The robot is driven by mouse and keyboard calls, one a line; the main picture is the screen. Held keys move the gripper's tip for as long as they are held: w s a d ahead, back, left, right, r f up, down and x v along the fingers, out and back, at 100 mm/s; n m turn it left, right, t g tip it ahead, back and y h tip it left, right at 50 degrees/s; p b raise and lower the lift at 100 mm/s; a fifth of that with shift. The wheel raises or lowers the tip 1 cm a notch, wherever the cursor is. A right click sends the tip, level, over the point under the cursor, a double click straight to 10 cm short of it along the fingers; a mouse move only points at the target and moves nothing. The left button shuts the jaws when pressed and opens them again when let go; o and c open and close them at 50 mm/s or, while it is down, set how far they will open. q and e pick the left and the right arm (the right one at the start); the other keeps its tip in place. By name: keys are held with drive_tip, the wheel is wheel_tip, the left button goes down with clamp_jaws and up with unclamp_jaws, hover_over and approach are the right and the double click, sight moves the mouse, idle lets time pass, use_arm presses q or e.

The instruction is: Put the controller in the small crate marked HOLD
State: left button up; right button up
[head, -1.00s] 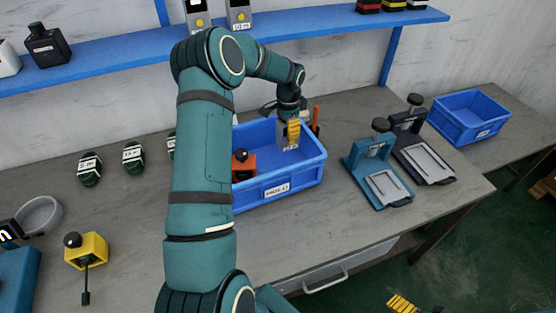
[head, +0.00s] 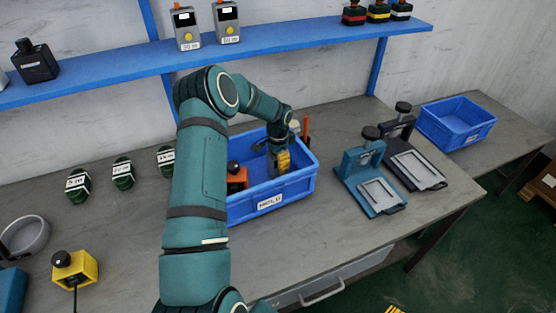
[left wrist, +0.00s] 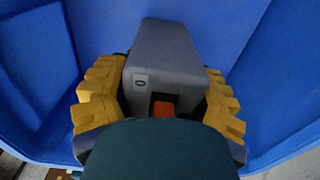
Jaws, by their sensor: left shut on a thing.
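The controller is a grey block with a small orange part, and it fills the middle of the left wrist view (left wrist: 165,55). My left gripper (head: 283,160) is shut on it, with yellow fingers on both sides. In the head view the gripper and controller are down inside the blue crate (head: 300,186) on the bench. The white label on its front is hard to read now. Blue crate walls surround the controller in the left wrist view. Only yellow fingertips of my right gripper (head: 393,310) show at the bottom edge.
An orange block with a black knob (head: 237,178) is at the crate's left side, partly behind my arm. A blue clamp fixture (head: 370,180) and a black one (head: 415,165) stand to the right. Another blue crate (head: 458,138) looks empty.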

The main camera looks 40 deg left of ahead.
use_arm(q)
drive_tip(key=o, duration=1.3)
drive_tip(key=shift+f, duration=0.15)
drive_tip(key=shift+r, duration=0.4)
wheel_tip(320, 180, up, 12)
drive_tip(key=shift+f+p, duration=0.2)
drive_tip(key=shift+p, duration=0.45)
